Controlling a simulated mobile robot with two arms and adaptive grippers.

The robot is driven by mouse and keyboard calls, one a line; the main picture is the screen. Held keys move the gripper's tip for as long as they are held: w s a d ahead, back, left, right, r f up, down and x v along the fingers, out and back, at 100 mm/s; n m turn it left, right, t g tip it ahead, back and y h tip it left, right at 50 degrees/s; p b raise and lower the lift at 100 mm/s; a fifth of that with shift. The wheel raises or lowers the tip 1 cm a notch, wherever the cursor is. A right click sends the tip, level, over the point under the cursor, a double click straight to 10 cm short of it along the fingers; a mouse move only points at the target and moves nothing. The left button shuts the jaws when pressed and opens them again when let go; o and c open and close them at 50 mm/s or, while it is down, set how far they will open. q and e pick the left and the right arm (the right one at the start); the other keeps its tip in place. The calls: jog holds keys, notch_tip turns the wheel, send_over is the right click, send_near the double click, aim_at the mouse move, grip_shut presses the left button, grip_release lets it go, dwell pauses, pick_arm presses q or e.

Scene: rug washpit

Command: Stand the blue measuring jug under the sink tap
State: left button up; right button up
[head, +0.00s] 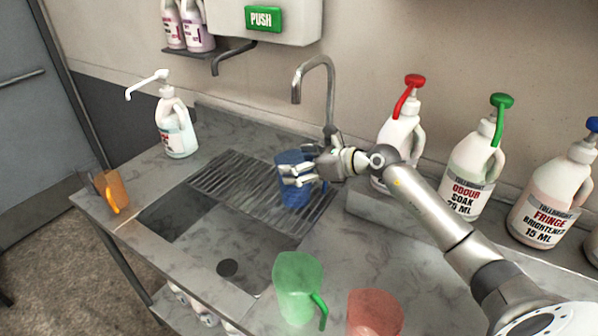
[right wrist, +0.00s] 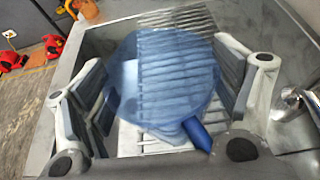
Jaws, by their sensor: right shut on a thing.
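The blue measuring jug (head: 291,192) is upright at the grille over the back part of the sink, below the tap spout. I cannot tell whether its base touches the grille. My right gripper (head: 298,176) is shut around the jug from the right; its fingers hide part of the jug's side. In the right wrist view the translucent jug (right wrist: 165,85) sits between the two fingers (right wrist: 168,92), with its handle towards the camera. The sink tap (head: 318,64) curves above, its spout just over the jug. My left gripper is not in view.
The sink basin (head: 190,255) is open in front of the grille (head: 225,183). An orange jug (head: 112,187) stands left, green (head: 297,285) and red (head: 373,312) jugs in front. Pump bottles (head: 474,172) line the right back; another white pump bottle (head: 174,130) stands back left.

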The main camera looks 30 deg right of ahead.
aim_at(294, 197)
jog(key=shift+w+d+f+p, duration=0.1)
jog(key=shift+w+f+p, duration=0.15)
jog(key=shift+f, duration=0.5)
jog(key=shift+w+d+f+p, duration=0.15)
jog(key=shift+f+p, duration=0.1)
jog(key=shift+f, duration=0.45)
jog(key=shift+w+d+f+p, duration=0.15)
jog(key=shift+f+p, duration=0.1)
jog(key=shift+f, duration=0.5)
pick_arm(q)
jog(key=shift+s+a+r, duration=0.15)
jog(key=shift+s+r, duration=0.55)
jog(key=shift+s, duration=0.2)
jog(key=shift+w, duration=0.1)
pick_arm(e)
jog(key=shift+f, duration=0.1)
jog(key=shift+f, duration=0.15)
jog(key=o, duration=1.2)
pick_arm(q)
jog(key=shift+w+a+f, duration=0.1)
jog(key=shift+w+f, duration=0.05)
pick_arm(e)
jog(key=shift+o, duration=0.2)
jog(key=shift+s, duration=0.1)
